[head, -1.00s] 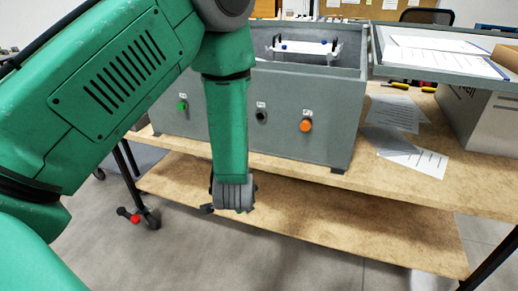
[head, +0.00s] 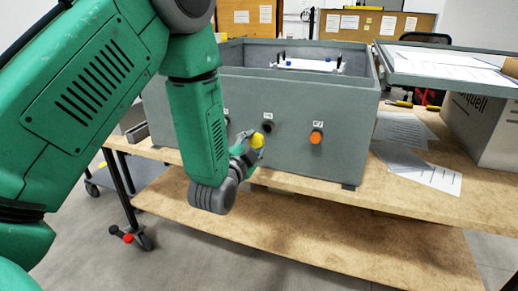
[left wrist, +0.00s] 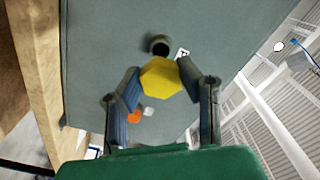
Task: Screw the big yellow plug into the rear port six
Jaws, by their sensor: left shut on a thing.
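The dark round port (head: 268,127) in the grey box's front wall is just behind and up-right of the plug in the head view. In the left wrist view the port (left wrist: 159,44) shows just above the plug, uncovered, with a white label beside it. The plug looks apart from the port; the exact gap is hard to tell. My right gripper is not in view.
The grey box (head: 335,165) stands open-topped on a wooden workbench (head: 405,192). An orange plug (head: 316,136) sits in the port to the right. Papers (head: 430,174) and a white carton (head: 470,120) lie further right. A lower shelf (head: 300,215) runs below.

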